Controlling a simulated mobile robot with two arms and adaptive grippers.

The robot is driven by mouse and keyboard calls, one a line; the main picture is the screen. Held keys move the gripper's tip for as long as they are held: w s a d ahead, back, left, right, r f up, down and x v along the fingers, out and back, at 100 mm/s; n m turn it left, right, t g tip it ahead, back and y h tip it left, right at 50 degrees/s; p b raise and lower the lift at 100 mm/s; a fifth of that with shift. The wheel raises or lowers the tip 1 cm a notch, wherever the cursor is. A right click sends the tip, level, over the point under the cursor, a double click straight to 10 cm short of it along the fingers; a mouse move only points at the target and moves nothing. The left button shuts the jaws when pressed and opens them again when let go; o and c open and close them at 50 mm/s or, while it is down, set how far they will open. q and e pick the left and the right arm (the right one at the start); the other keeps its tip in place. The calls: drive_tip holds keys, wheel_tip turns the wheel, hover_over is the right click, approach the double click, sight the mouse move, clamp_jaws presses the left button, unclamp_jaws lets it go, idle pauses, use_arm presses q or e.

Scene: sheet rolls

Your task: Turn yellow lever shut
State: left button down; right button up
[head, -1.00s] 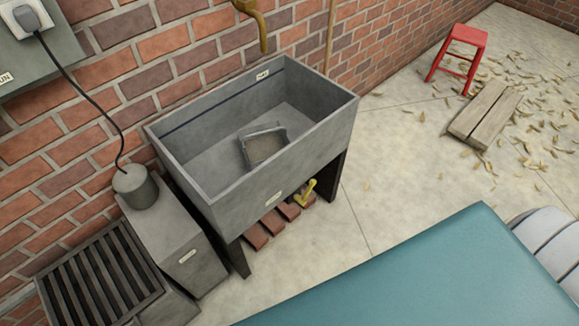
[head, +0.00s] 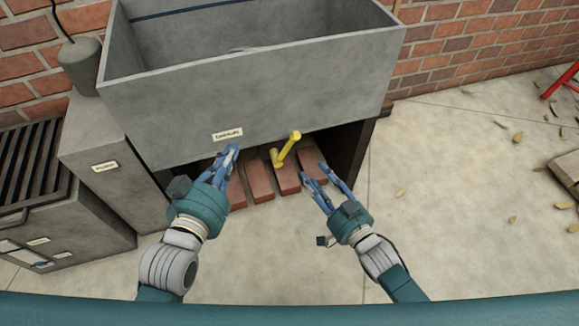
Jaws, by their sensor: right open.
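The yellow lever (head: 287,149) sticks out below the front of the grey stone sink (head: 250,100), right of a small label (head: 227,134). Its handle tilts up to the right from its lower end. My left gripper (head: 232,152) is left of the lever, under the label, apart from it; its blue fingers look close together, and whether they are shut is unclear. My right gripper (head: 316,174) is open and empty, just right of and below the lever, with its fingers pointing toward the sink. Neither gripper touches the lever as far as I can see.
Several red bricks (head: 259,181) lie under the sink between its dark legs. A grey box (head: 107,150) and a slatted grate (head: 40,160) stand at the left. A brick wall (head: 470,40) runs behind. The concrete floor (head: 440,190) at the right is mostly clear.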

sight(289, 147)
drive_tip(key=shift+t+y, duration=0.3)
drive_tip(key=shift+y, duration=0.4)
drive_tip(key=b+x, duration=0.1)
drive_tip(key=x, duration=0.2)
drive_tip(key=a+r+b+x, duration=0.1)
drive_tip(key=b+x, duration=0.1)
drive_tip(key=x, duration=0.2)
drive_tip(key=r+b+x, duration=0.1)
drive_tip(key=x, duration=0.3)
drive_tip(key=shift+s+a+r+b, duration=0.1)
drive_tip(key=shift+s+a+b, duration=0.15)
drive_tip(key=shift+a+b, duration=0.05)
use_arm(q)
drive_tip(key=s+r+t+h, duration=0.1)
drive_tip(key=s+r+t, duration=0.2)
drive_tip(key=r, duration=0.7)
drive_tip(key=s+r+t+h, duration=0.2)
drive_tip(key=r+t, duration=0.4)
drive_tip(key=r, duration=0.4)
drive_tip(key=shift+s+d+t, duration=0.15)
drive_tip(key=shift+s+t, duration=0.25)
drive_tip(key=shift+s, duration=0.4)
use_arm(e)
drive_tip(key=shift+w+a, duration=0.1)
drive_tip(key=shift+w, duration=0.1)
use_arm(q)
drive_tip(key=shift+r, duration=0.1)
use_arm(e)
clamp_jaws()
